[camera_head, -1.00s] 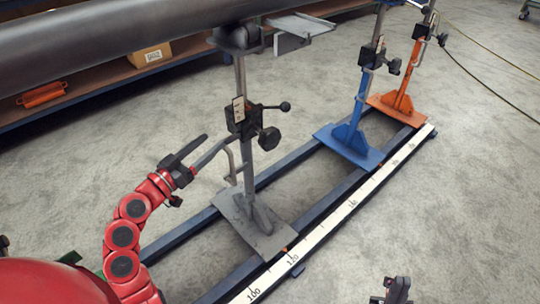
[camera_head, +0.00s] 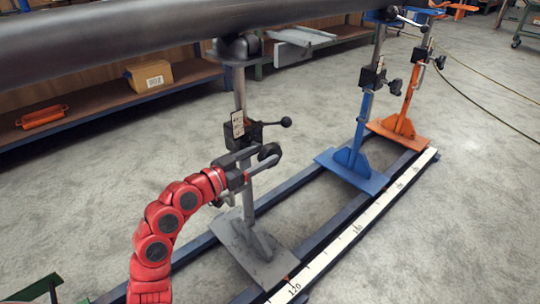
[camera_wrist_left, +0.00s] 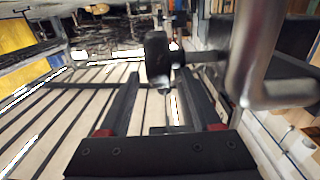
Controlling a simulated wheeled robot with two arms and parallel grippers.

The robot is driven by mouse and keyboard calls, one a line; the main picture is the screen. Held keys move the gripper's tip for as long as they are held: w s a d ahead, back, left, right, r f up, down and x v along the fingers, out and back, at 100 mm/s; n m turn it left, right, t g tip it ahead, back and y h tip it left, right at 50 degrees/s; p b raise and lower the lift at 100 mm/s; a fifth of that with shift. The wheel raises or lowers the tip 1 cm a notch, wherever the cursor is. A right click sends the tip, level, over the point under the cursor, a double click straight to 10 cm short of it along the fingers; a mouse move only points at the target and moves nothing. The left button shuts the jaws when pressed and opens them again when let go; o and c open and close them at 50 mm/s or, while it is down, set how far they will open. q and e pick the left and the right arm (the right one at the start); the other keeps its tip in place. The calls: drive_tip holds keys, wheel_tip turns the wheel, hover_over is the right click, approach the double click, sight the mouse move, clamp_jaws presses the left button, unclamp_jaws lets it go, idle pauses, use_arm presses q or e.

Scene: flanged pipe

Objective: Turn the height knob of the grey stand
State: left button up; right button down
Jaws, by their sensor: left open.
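The grey stand (camera_head: 241,95) stands upright on its flat grey base plate (camera_head: 253,247) under the big dark pipe. Its black height knob (camera_head: 268,151) is on the right side of the black clamp block. My left gripper (camera_head: 264,159) reaches in from the left, close to the knob and in front of the post. In the left wrist view, the knob (camera_wrist_left: 157,60) shows between the two open fingers (camera_wrist_left: 158,88), near their tips; I cannot tell whether they touch it. A bent metal bar (camera_wrist_left: 252,70) is close on the right there. My right gripper is out of view.
The large pipe (camera_head: 130,40) crosses overhead.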

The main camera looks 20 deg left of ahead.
sight(270, 150)
use_arm(q)
drive_tip(key=shift+b+x, duration=0.3)
drive_tip(key=shift+x, duration=1.4)
drive_tip(key=shift+c, duration=0.2)
clamp_jaws()
